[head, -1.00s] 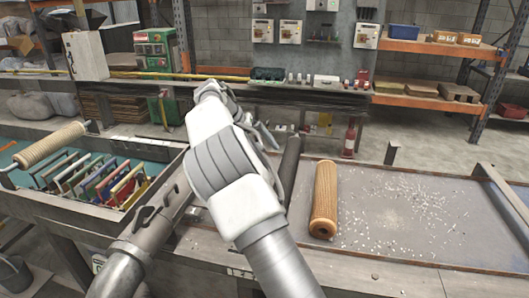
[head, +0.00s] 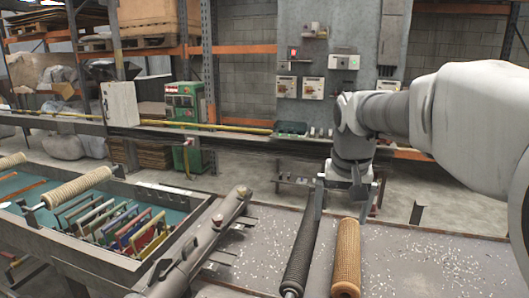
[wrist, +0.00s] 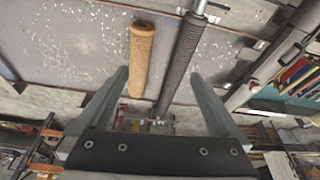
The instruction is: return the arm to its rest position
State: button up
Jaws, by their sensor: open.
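My arm reaches in from the right side of the head view and bends down at its far end. My gripper (wrist: 158,74) is open and empty in the wrist view, its two fingers spread wide. A tan mesh tube (head: 346,258) lies on the grey work table (head: 440,262), apart from the gripper. It also shows in the wrist view (wrist: 142,58), beyond the fingers.
A dark roller (head: 302,240) lies left of the tube. A tan roller (head: 75,187) rests over that bin. Shelves and a green machine (head: 184,105) stand behind.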

jog(key=s+f+n+t, duration=0.1)
jog(key=s+f, duration=0.1)
jog(key=s, duration=0.8)
jog(key=s+a+f+n+t, duration=0.1)
jog(key=s+f, duration=0.1)
jog(key=s, duration=0.9)
jog(key=shift+s+a+y, duration=0.15)
jog(key=shift+a+y, duration=0.1)
jog(key=shift+y, duration=0.05)
jog(key=shift+f, duration=0.1)
